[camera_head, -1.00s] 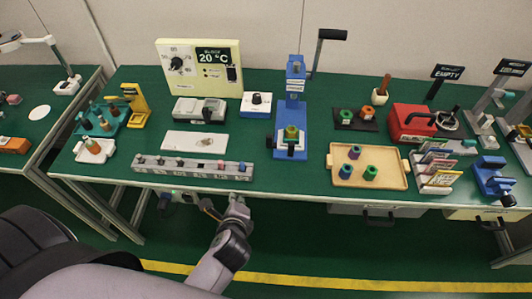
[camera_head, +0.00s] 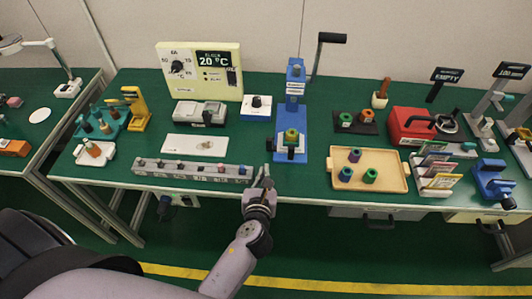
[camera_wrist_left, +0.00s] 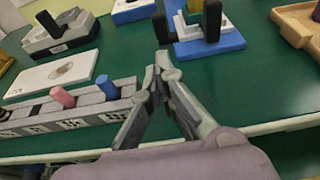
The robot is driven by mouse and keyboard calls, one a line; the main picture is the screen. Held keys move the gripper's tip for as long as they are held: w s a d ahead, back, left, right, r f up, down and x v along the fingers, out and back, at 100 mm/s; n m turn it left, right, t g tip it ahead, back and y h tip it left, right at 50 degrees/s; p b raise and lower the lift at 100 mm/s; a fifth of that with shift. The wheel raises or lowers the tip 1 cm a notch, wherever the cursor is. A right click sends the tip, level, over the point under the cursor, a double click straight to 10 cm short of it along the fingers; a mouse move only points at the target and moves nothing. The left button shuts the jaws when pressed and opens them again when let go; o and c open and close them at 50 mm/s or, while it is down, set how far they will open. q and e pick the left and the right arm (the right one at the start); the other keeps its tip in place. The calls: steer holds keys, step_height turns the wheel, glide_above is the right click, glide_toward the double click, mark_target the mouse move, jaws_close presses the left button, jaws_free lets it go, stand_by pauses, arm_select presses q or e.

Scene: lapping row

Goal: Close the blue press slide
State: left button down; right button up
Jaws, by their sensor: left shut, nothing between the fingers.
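The blue press (camera_head: 295,90) stands upright at the middle of the bench, its black lever raised to the upper right. Its blue base (camera_head: 300,155) sits low in front and carries a green and yellow round part (camera_head: 291,136). Black upright pieces show at the base's front and left side; in the left wrist view one black post (camera_wrist_left: 212,20) stands over the base's near edge. I cannot tell exactly how far the slide is out. My left gripper (camera_head: 265,170) is shut and empty, just left of and in front of the base, apart from it. My right gripper is not in view.
A grey strip (camera_head: 190,170) with several small pegs lies left of my gripper at the front edge. A tan tray (camera_head: 340,180) with several coloured parts lies to the right. Green bench top is bare between gripper and press base.

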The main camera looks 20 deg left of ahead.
mark_target(267, 148)
arm_select(q)
steer(key=x, duration=0.5)
steer(key=r+x, duration=0.1)
steer(key=x, duration=0.2)
steer(key=shift+w+a, duration=0.15)
steer(key=shift+w, duration=0.35)
steer(key=w+a, duration=0.1)
steer(key=w, duration=0.2)
steer(key=w+a, duration=0.1)
steer(key=w, duration=0.3)
steer(key=w+a, duration=0.1)
steer(key=w, duration=0.2)
steer(key=shift+w+f, duration=0.15)
steer(key=shift+w, duration=0.15)
steer(key=shift+r, duration=0.3)
steer(key=shift+a+r, duration=0.1)
